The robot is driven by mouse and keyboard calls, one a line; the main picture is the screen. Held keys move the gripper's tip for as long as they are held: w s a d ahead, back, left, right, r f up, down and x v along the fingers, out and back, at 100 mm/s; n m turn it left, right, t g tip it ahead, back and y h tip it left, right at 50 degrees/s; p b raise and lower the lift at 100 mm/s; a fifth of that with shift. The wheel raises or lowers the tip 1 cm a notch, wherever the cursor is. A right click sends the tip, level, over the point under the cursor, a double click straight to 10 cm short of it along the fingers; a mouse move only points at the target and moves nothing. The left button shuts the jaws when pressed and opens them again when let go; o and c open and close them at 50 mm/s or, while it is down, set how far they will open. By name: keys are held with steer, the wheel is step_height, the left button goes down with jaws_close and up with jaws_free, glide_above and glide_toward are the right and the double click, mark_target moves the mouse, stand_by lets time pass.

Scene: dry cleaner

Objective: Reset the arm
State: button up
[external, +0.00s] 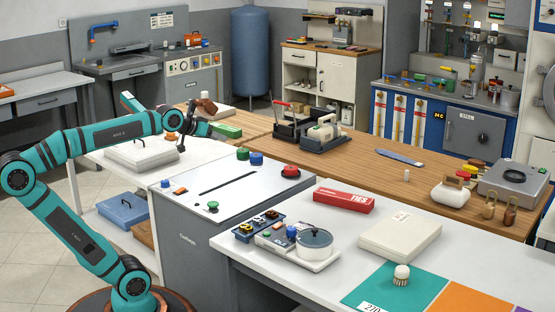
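My teal arm rises from its round base at the lower left. It bends at the elbow near the left edge and reaches right along a raised forearm. My gripper (183,140) is at the far end, small and dark, over the back part of the white table by the grey cabinet. Its fingers are too small and overlapped by the wrist to tell whether they are open or shut. I cannot make out anything held in it.
A white flat case (141,154) lies below the forearm. A grey cabinet (225,190) with buttons stands right of the arm. A green block (226,130) and a black-grey device (312,131) are beyond the gripper. A white table (290,262) holding a pot fills the front right.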

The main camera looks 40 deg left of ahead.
steer(key=s+a+r+t+y, duration=0.1)
steer(key=s+a+t+y, duration=0.1)
steer(key=s+a+t, duration=0.3)
steer(key=s+a, duration=0.3)
steer(key=shift+a+r+t+y, duration=0.15)
steer(key=shift+r+t+y, duration=0.05)
steer(key=shift+t+y, duration=0.1)
steer(key=o, duration=0.6)
steer(key=shift+s+a, duration=0.15)
steer(key=shift+s, duration=0.1)
steer(key=o, duration=0.7)
steer(key=w+a+f+n+g+y, duration=0.3)
steer(key=w+a+f+n+g, duration=0.2)
steer(key=w+a+n+g, duration=0.45)
steer(key=s+a+f+n+g+h, duration=0.15)
steer(key=a+n+g, duration=0.25)
steer(key=a, duration=0.4)
steer(key=s+a+f+n+g+h, duration=0.1)
steer(key=a+f+n+g+h, duration=0.2)
steer(key=a, duration=0.5)
steer(key=shift+n+g+y, duration=0.25)
steer(key=shift+n+y, duration=0.4)
steer(key=shift+y, duration=0.1)
step_height(320, 180, down, 10)
steer(key=shift+r, duration=0.2)
steer(key=shift+a+r, duration=0.1)
steer(key=shift+r, duration=0.05)
